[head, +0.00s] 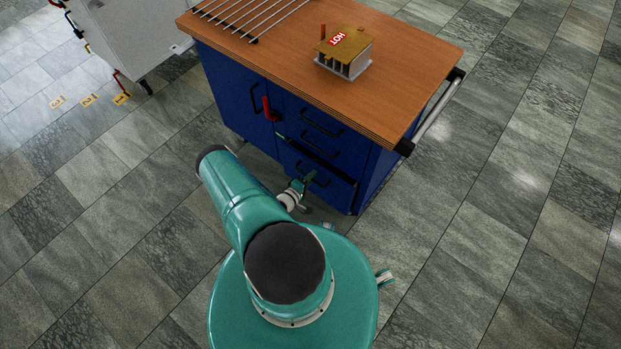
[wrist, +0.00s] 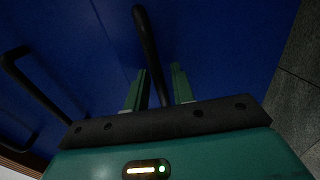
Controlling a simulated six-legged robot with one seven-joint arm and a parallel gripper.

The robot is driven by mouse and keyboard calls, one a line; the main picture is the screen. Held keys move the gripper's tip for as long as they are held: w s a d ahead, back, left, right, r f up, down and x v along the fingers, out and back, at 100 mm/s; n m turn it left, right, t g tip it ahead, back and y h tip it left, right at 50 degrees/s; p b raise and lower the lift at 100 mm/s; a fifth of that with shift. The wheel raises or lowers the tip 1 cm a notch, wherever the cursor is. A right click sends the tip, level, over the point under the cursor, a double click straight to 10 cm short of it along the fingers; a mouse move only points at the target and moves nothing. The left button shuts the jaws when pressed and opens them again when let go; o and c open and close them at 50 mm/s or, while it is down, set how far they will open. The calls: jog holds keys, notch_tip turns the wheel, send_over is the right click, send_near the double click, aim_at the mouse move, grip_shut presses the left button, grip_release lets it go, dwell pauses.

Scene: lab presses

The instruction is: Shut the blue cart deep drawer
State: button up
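The blue cart (head: 235,88) has a wooden top and a column of drawers at the right of its front. The deep drawer (head: 336,187) is the lowest one; a dark gap along its top edge shows it standing slightly out. My gripper (head: 303,184) is at this drawer's front, by its black handle. In the wrist view the black handle (wrist: 147,45) runs down between the two green fingers of my gripper (wrist: 160,78). The fingers are apart, with some space visible beside the handle. The handle's lower end is hidden behind the gripper body.
Above are shallower drawers with black handles (head: 321,128). A red lever (head: 269,109) sticks out from the front. On the top stand a block with a HOT label (head: 344,52) and a metal rack (head: 250,14). A grey cabinet (head: 125,35) stands at upper left. Floor at right is clear.

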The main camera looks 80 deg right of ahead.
aim_at(318, 170)
grip_shut()
jog(key=shift+r+x, duration=0.25)
jog(key=shift+x, duration=0.9)
jog(key=shift+r+x, duration=0.25)
jog(key=shift+x, duration=0.9)
jog(key=shift+s, duration=0.1)
grip_release()
jog(key=shift+r, duration=0.1)
jog(key=v, duration=1.3)
jog(key=shift+w+a, duration=0.25)
jog(key=shift+a, duration=0.1)
